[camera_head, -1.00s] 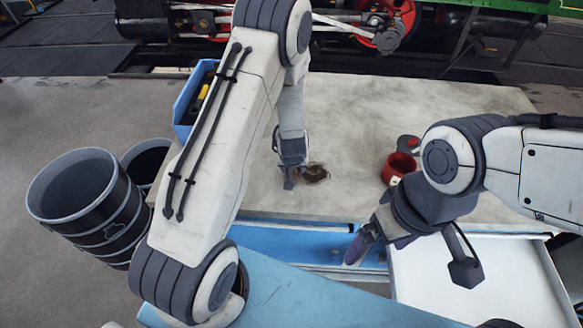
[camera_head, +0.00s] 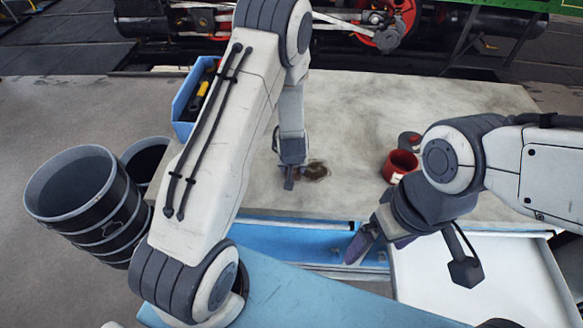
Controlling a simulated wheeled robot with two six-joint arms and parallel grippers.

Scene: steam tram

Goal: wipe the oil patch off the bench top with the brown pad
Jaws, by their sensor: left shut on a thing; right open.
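The oil patch (camera_head: 318,171) is a small dark brown stain on the grey bench top (camera_head: 350,115), near the bench's front middle. My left gripper (camera_head: 289,182) points down at the bench top, just left of the patch. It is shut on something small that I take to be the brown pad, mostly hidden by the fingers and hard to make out. My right gripper (camera_head: 360,246) is open and empty, low in front of the bench's front edge, to the right of the patch.
A red mug (camera_head: 400,166) stands on the bench to the right, close to my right arm. A blue bin (camera_head: 184,106) with tools stands at the back left. Black drums (camera_head: 85,190) stand left of the bench. The back middle of the bench is clear.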

